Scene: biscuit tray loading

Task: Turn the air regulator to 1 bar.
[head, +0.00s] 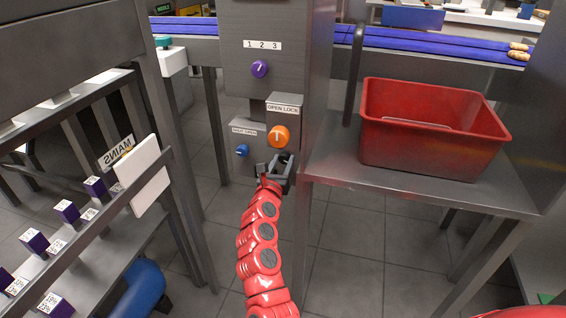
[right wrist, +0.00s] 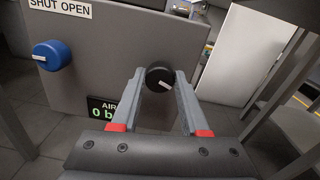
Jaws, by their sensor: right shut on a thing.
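The air regulator is a round black knob (right wrist: 159,78) with a white pointer line, on a grey panel in the right wrist view. Below it a dark display (right wrist: 103,109) reads AIR and 0, the rest cut off by my finger. My right gripper (right wrist: 161,84) is shut on the knob, one finger on each side. In the head view my right gripper (head: 276,168) is at the panel below the orange knob, and it hides the black knob. My left gripper is not in view.
Near the regulator are a blue knob (head: 242,151) marked SHUT OPEN, an orange knob (head: 278,136) marked OPEN LOCK and a purple knob (head: 260,69) marked 1 2 3. A red crate (head: 430,95) stands on the shelf at right. A metal rack (head: 85,210) fills the left.

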